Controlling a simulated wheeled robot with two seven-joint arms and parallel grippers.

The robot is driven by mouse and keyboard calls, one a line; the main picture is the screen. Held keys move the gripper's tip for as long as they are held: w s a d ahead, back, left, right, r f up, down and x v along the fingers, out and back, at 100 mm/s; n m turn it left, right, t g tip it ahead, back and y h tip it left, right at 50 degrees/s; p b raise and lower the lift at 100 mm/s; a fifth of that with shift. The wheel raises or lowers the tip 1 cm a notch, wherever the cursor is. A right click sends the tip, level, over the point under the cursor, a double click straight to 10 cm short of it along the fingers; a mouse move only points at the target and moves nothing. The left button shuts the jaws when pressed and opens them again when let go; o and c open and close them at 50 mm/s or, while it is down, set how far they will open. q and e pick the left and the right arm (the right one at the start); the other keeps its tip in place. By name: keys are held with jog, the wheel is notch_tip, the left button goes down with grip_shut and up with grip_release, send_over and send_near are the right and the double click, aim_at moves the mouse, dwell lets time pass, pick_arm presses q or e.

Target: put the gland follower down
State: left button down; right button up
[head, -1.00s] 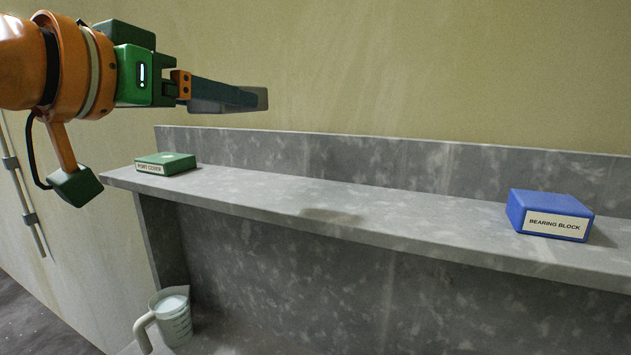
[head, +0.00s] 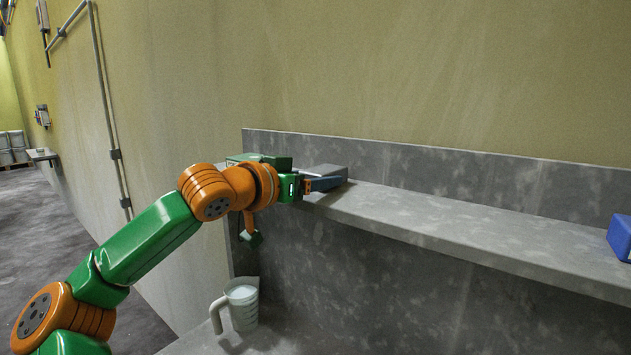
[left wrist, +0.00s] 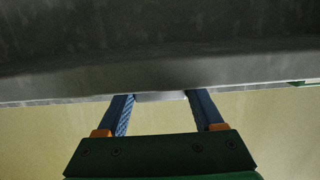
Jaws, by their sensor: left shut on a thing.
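My left gripper (head: 334,182) reaches in from the left over the left part of the grey ledge (head: 440,220). It is shut on the gland follower (head: 326,171), a flat grey block. The block is at or just above the ledge top; I cannot tell whether it touches. In the left wrist view, two blue fingers end at a thin grey edge of the gland follower (left wrist: 160,97); the rest of it is hard to make out there. My right gripper is not in view.
The green port cover box (head: 240,158) sits at the ledge's left end, partly behind my wrist. The blue bearing block box (head: 620,237) is at the far right, cut off by the picture edge. Between them the ledge is clear. A measuring jug (head: 243,307) stands below.

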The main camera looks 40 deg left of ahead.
pick_arm(q)
jog(key=shift+c, duration=0.2)
grip_release()
jog(key=shift+d, duration=0.1)
jog(key=shift+s+r, duration=0.1)
jog(key=s+b, duration=0.2)
jog(key=s, duration=0.1)
jog(key=s+b, duration=0.1)
jog(key=s, duration=0.1)
jog(key=shift+s+d+r+b, duration=0.1)
jog(key=shift+d+b, duration=0.2)
jog(key=shift+b, duration=0.05)
jog(key=s+r+b, duration=0.1)
jog(key=s, duration=0.5)
jog(key=shift+s+d+r+b, duration=0.25)
jog(key=shift+d+r+b, duration=0.05)
jog(key=shift+d, duration=0.05)
